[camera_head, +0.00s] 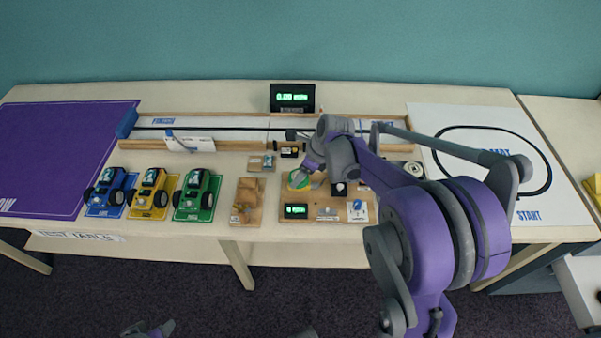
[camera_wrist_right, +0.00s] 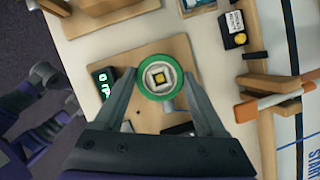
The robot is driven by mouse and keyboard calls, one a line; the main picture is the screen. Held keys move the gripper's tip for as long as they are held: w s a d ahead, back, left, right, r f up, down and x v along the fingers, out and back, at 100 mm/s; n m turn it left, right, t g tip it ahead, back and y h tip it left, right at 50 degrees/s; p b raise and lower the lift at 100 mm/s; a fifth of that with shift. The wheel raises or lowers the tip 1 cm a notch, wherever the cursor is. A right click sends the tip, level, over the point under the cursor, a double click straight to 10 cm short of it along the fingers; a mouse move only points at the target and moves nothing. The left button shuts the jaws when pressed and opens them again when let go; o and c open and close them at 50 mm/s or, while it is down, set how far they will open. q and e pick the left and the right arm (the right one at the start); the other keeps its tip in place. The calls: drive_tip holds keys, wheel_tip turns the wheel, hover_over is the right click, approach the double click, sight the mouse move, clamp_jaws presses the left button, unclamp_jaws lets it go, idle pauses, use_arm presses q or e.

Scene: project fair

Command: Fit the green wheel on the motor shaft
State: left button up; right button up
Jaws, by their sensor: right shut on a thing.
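The green wheel (camera_wrist_right: 158,77) sits between the fingers of my right gripper (camera_wrist_right: 159,84) in the right wrist view, and the gripper is shut on it. In the head view the wheel (camera_head: 299,181) shows partly behind my right gripper (camera_head: 303,176), over the left back part of a wooden test board (camera_head: 325,199). I cannot make out the motor shaft, nor tell whether the wheel touches it. My left gripper (camera_head: 150,329) is at the bottom edge of the head view, away from the table, and its jaws are unclear.
The board carries a lit green display (camera_head: 295,211) and a knob panel (camera_head: 358,210). Blue (camera_head: 105,192), yellow (camera_head: 150,194) and green (camera_head: 197,196) toy cars stand left of it. A small wooden board (camera_head: 247,201) lies between. A long track (camera_head: 235,133) runs behind.

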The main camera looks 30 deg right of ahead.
drive_tip(key=shift+f, duration=0.1)
idle(0.3)
drive_tip(key=o, duration=1.3)
drive_tip(key=shift+c, duration=0.2)
drive_tip(key=shift+r+p, duration=2.35)
drive_tip(key=shift+r, duration=1.6)
